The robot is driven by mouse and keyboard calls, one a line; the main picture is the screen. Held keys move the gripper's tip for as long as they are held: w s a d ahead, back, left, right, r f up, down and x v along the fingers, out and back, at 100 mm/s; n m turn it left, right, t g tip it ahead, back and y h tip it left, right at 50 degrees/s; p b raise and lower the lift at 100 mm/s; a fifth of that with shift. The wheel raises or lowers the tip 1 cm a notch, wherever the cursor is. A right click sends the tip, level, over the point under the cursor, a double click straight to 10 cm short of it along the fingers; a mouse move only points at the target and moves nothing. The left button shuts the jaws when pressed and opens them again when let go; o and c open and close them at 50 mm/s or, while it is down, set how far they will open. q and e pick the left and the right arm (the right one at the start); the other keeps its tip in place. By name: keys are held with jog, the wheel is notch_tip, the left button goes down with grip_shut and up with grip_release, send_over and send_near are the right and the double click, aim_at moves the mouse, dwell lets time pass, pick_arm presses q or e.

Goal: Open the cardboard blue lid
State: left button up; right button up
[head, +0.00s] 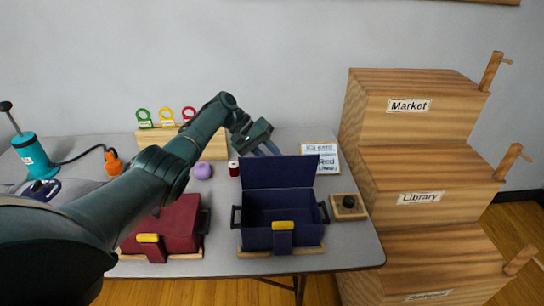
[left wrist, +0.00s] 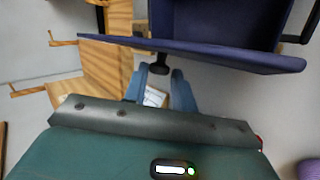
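The blue box (head: 283,215) stands on the table with a yellow front latch tab (head: 283,225). Its blue lid (head: 279,172) is raised, standing roughly upright at the back, and the interior shows empty. In the left wrist view the lid (left wrist: 200,53) appears nearly edge-on, with the box (left wrist: 220,18) beyond it. My left gripper (head: 268,148) is just behind the lid's top edge. Its two pale blue fingers (left wrist: 158,78) are apart with nothing held between them. Whether a finger touches the lid I cannot tell. My right gripper is in neither view.
A red box (head: 178,225) sits left, partly hidden by my left arm. A black knob on a wooden block (head: 348,206) is right of the blue box. A purple object (head: 202,170), red spool (head: 233,169) and sign (head: 322,158) lie behind. Wooden stepped bins (head: 415,170) stand right.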

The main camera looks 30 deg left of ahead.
pick_arm(q)
jog(key=shift+o, duration=1.4)
jog(key=shift+a+f, duration=0.1)
jog(key=shift+f, duration=0.1)
jog(key=shift+o, duration=0.4)
jog(key=shift+r, duration=0.1)
jog(key=b+v, duration=0.1)
jog(key=v, duration=1.2)
jog(key=shift+b, duration=0.4)
jog(key=shift+r, duration=0.1)
